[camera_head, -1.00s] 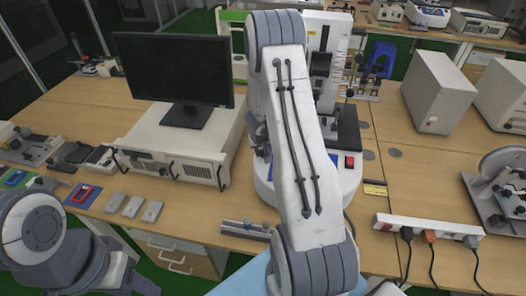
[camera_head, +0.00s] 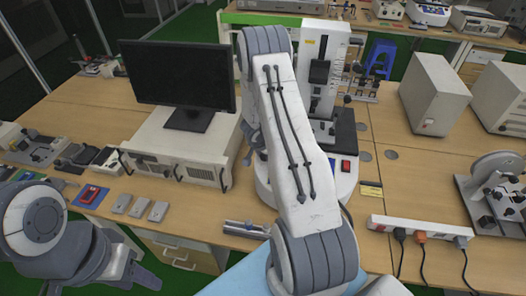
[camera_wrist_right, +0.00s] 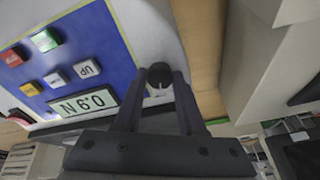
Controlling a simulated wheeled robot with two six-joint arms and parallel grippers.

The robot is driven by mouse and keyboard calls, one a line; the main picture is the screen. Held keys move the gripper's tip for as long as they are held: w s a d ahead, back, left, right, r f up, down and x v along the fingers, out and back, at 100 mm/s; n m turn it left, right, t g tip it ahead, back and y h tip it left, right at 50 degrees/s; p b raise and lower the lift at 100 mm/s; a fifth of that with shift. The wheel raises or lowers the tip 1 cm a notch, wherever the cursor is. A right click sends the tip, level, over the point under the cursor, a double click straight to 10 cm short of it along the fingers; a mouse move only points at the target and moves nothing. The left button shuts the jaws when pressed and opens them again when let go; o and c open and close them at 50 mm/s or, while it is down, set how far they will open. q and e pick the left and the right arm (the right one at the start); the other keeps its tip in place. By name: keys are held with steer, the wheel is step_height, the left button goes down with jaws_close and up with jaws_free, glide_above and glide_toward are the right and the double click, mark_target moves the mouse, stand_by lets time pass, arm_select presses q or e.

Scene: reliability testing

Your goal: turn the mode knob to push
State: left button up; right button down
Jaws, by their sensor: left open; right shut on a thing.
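In the right wrist view, the dark round mode knob (camera_wrist_right: 160,74) sits at the edge of a blue control panel (camera_wrist_right: 120,45). My right gripper (camera_wrist_right: 160,78) is shut on the knob, one finger on each side. The knob's pointer and any mode labels are not readable. A display (camera_wrist_right: 84,104) on the panel reads 0.9 N, upside down in this view. In the head view, the white test stand (camera_head: 324,75) is partly behind my right arm, which hides the knob and most of the right gripper. My left gripper (camera_head: 140,274) is open, low at the left, away from the stand.
A monitor (camera_head: 180,75) stands on a white instrument box (camera_head: 165,150) left of my right arm. A power strip (camera_head: 418,230) with plugged cords lies at the right. A red switch (camera_head: 346,166) is on the stand's base. Grey boxes (camera_head: 433,95) stand at the back right.

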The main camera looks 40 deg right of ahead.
steer(key=shift+m+p, duration=1.15)
steer(key=shift+m, duration=0.85)
steer(key=c, duration=0.5)
jaws_free()
steer(key=p+v, duration=0.2)
steer(key=v, duration=0.8)
steer(key=shift+w+r, duration=0.15)
steer(key=shift+r, duration=0.1)
steer(key=shift+a, duration=0.15)
